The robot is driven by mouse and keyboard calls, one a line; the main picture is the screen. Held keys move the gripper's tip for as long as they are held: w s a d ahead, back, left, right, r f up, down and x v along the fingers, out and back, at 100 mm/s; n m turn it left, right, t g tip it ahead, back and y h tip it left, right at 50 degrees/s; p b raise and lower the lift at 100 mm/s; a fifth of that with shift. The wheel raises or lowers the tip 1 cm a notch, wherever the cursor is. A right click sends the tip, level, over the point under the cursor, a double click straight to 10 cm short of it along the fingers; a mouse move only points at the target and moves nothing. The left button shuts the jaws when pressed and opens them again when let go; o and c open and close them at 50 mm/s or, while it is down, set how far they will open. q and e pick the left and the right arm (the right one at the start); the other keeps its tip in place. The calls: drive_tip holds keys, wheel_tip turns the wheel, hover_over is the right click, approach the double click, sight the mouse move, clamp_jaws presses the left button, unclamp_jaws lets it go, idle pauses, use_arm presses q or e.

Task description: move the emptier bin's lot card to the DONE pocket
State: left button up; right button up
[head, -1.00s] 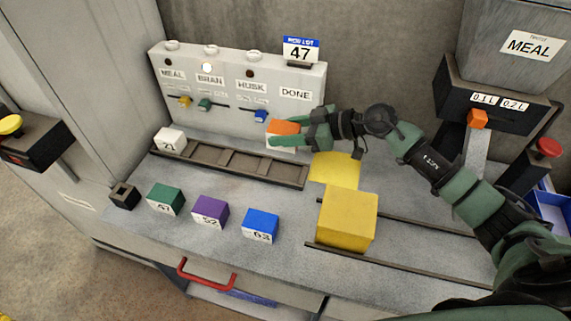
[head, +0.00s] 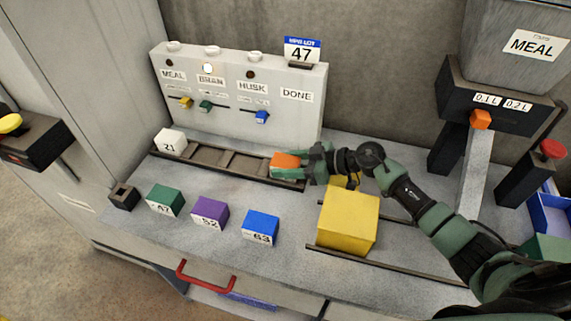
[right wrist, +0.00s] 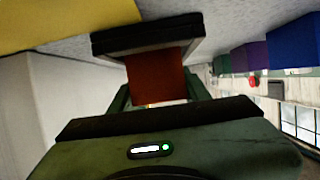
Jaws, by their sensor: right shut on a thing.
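My right gripper (head: 286,168) is shut on an orange block (head: 284,160) at the right end of the brown slotted rack (head: 235,160), below the DONE label (head: 297,95). The block also shows as a dark red-orange face between the fingers in the right wrist view (right wrist: 157,77). The fingers hide whether it rests on the slot floor. A white block marked 21 (head: 170,142) stands at the rack's left end. Green 47 (head: 165,199), purple 52 (head: 210,211) and blue 63 (head: 261,226) blocks stand in front. My left gripper is out of view.
A large yellow block (head: 348,222) stands on dark rails right of the rack. A panel (head: 230,128) with MEAL, BRAN and HUSK labels and coloured sliders rises behind; its BRAN light is lit. A sign (head: 301,52) reads 47. A MEAL hopper (head: 497,100) stands at right.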

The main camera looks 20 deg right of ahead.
drive_tip(key=o, duration=1.5)
drive_tip(key=shift+f, duration=0.15)
drive_tip(key=shift+c, duration=0.2)
drive_tip(key=shift+s+d+r+p, duration=0.15)
drive_tip(key=shift+d+r+p, duration=0.1)
drive_tip(key=shift+r+p, duration=0.15)
drive_tip(key=p+v, duration=0.6)
drive_tip(key=v, duration=0.4)
drive_tip(key=shift+s+d+r+p, duration=0.1)
drive_tip(key=shift+s+d+p, duration=0.1)
drive_tip(key=shift+p, duration=0.15)
drive_tip(key=shift+s+d, duration=0.2)
drive_tip(key=shift+d, duration=0.15)
